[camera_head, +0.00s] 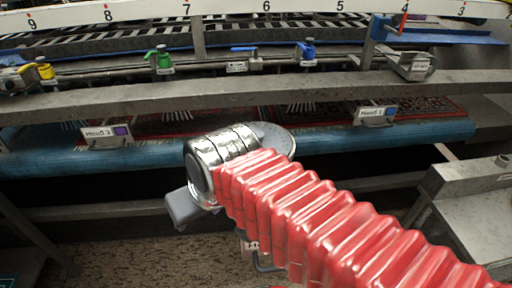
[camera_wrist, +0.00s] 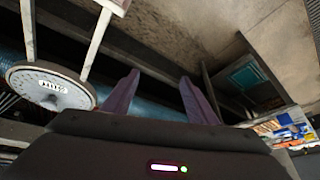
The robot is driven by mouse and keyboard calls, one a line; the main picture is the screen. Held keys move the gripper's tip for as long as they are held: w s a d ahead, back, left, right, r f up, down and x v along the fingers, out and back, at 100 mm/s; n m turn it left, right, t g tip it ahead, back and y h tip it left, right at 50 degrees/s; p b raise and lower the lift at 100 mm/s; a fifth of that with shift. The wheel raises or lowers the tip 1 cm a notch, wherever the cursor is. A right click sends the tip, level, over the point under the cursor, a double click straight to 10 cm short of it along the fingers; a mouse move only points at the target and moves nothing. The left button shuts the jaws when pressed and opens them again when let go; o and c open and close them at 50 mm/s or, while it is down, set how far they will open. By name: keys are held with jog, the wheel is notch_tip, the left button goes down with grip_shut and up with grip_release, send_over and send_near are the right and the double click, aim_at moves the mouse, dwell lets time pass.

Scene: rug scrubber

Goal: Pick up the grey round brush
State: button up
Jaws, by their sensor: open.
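A grey round disc (camera_wrist: 50,87) with a pale label and a dotted rim is at the left of the wrist view; it looks like the round brush, though its underside is hidden. A grey round disc (camera_head: 275,138) also shows in the head view, partly covered by my silver wrist joint; I cannot tell for certain that it is the same one. My gripper (camera_wrist: 158,78) is open, with two dark fingers apart and nothing between them. The disc is left of the fingers, not touching them. In the head view my arm hides the fingers.
A blue roller (camera_head: 55,152) runs across under a grey beam (camera_head: 100,96). Signs Head 3 (camera_head: 106,134) and Head 1 (camera_head: 375,116) stand either side of my arm. A patterned red rug (camera_head: 420,105) lies behind. A metal bench (camera_head: 470,215) is at right. Brown floor (camera_head: 130,255) is below.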

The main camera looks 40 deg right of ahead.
jog(key=w+d+f+m+g+y, duration=0.1)
jog(key=w+d+f+m+y, duration=0.2)
jog(key=d+m, duration=0.55)
jog(key=m+t, duration=1)
jog(key=m, duration=1.4)
send_near(270, 146)
notch_tip(270, 146, up, 4)
jog(key=w, duration=0.1)
jog(key=shift+a+r+h, duration=0.15)
jog(key=shift+a+h, duration=0.15)
jog(key=shift+h, duration=0.1)
jog(key=shift+w, duration=0.1)
jog(key=shift+f+x, duration=0.2)
jog(key=shift+x, duration=4.05)
jog(key=shift+a, duration=0.15)
